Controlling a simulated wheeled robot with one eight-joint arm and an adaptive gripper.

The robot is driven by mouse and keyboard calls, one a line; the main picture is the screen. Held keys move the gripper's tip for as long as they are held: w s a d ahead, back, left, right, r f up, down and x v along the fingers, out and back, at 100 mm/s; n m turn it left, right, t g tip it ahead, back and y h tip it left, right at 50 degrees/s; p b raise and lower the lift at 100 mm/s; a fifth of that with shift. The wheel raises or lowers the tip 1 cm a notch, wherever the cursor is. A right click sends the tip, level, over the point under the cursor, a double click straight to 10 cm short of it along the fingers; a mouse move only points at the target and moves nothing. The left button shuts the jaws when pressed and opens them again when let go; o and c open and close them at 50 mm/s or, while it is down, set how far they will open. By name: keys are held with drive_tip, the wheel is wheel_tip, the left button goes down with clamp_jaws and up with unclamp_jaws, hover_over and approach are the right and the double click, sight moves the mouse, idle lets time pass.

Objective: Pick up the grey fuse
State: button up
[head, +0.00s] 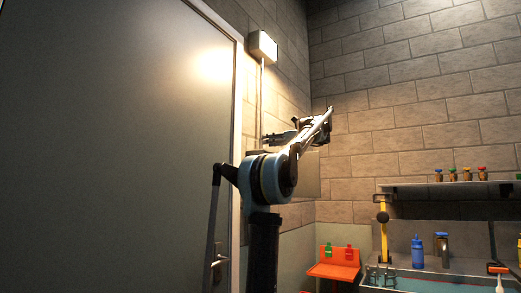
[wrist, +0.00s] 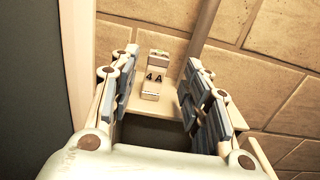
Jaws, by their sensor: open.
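A small pale block marked "4A" (wrist: 153,82), which looks like the fuse, shows in the wrist view. It sits upright in a pale holder on the wall, under warm light that makes its grey hard to judge. My gripper (wrist: 157,90) is open, with one finger on each side of the block and visible gaps between. Whether the fingertips reach as deep as the block, I cannot tell. In the head view my gripper (head: 273,139) points left near the wall beside the door; the fuse cannot be made out there.
A grey door (head: 110,140) stands close on the left. A lit lamp (head: 262,46) hangs above, with a conduit running down the wall. A shelf with several small coloured-top items, a blue bottle (head: 417,252) and an orange rack (head: 335,270) are at lower right.

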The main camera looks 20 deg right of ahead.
sight(262, 140)
drive_tip(key=x, duration=0.5)
drive_tip(key=shift+s+a, duration=0.1)
drive_tip(key=shift+s, duration=0.05)
drive_tip(key=shift+c, duration=0.3)
clamp_jaws()
